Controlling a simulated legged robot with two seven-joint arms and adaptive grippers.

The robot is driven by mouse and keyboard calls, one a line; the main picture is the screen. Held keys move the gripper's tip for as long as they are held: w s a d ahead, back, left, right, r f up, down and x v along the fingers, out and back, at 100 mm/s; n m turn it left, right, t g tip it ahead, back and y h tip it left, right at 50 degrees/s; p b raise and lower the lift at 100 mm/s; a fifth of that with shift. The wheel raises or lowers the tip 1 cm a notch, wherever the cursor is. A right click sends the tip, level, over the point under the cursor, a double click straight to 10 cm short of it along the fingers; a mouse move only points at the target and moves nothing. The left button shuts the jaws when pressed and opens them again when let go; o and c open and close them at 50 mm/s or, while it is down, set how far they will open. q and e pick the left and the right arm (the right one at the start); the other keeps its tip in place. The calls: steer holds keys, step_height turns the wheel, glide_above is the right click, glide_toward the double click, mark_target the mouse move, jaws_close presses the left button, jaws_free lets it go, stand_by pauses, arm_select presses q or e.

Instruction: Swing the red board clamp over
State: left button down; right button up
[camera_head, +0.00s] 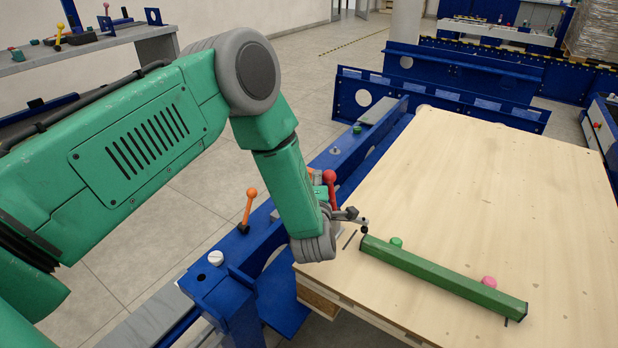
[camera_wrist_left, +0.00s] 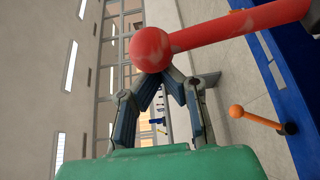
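The red board clamp (camera_head: 330,190) is a lever with a ball knob, standing on the blue frame at the left edge of the wooden board. In the left wrist view its red ball and arm (camera_wrist_left: 152,49) lie across the fingertips, the arm running to the upper right. My left gripper (camera_head: 358,219) reaches down right beside the clamp, its fingers pointing right over the board's corner. In the wrist view (camera_wrist_left: 165,82) the fingers slope together and their tips look closed behind the ball, which hides part of them. Touch cannot be told. My right gripper is not in view.
The wooden board (camera_head: 500,190) fills the right. A green bar (camera_head: 440,275) with green and pink knobs lies along its near edge. Blue racks (camera_head: 440,95) stand behind.

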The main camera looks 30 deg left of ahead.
arm_select(q)
steer(key=shift+d+r+p, duration=0.15)
steer(key=shift+d+r, duration=0.05)
steer(key=shift+d, duration=0.4)
steer(key=shift+d+r+p, duration=0.15)
steer(key=shift+d, duration=0.4)
